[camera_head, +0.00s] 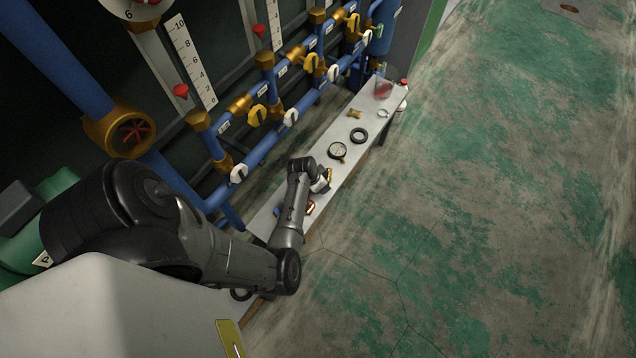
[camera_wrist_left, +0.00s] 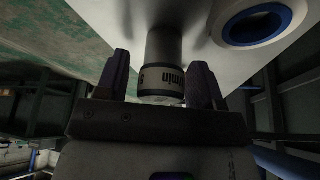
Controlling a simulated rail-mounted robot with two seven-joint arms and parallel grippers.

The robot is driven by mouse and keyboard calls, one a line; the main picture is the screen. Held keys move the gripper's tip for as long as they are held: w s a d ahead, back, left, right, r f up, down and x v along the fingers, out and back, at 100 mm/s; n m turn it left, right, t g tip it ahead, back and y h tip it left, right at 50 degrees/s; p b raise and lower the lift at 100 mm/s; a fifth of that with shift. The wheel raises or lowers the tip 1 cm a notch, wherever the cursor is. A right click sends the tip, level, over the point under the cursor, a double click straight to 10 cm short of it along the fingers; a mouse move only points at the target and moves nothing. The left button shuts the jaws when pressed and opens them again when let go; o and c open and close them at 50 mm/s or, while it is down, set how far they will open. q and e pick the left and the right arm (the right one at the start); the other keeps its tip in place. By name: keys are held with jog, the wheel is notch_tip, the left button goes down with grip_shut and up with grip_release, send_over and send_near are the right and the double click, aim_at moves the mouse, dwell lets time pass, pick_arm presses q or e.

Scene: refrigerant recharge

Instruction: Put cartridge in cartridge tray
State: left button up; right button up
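In the left wrist view a grey cylinder (camera_wrist_left: 163,50) with a dark band and printed lettering ending in "min" sits between the fingers of my left gripper (camera_wrist_left: 160,75). It may be the cartridge. The fingers are apart, with a narrow gap beside the cylinder, clearest on the left; contact is not clear. In the head view my left gripper (camera_head: 323,181) is low over the white bench, partly hidden by my own arm. A small red and white item (camera_head: 310,207) lies near it. I cannot make out the cartridge tray for certain. My right gripper is out of view.
The long white bench (camera_head: 325,135) holds a round gauge (camera_head: 338,151), a black ring (camera_head: 358,135), a brass fitting (camera_head: 354,113) and a clear container (camera_head: 383,90). Blue pipes with valves (camera_head: 257,115) run behind. A blue-lined ring (camera_wrist_left: 255,22) is near the gripper. The floor is clear.

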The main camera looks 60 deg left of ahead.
pick_arm(q)
jog(key=c, duration=1)
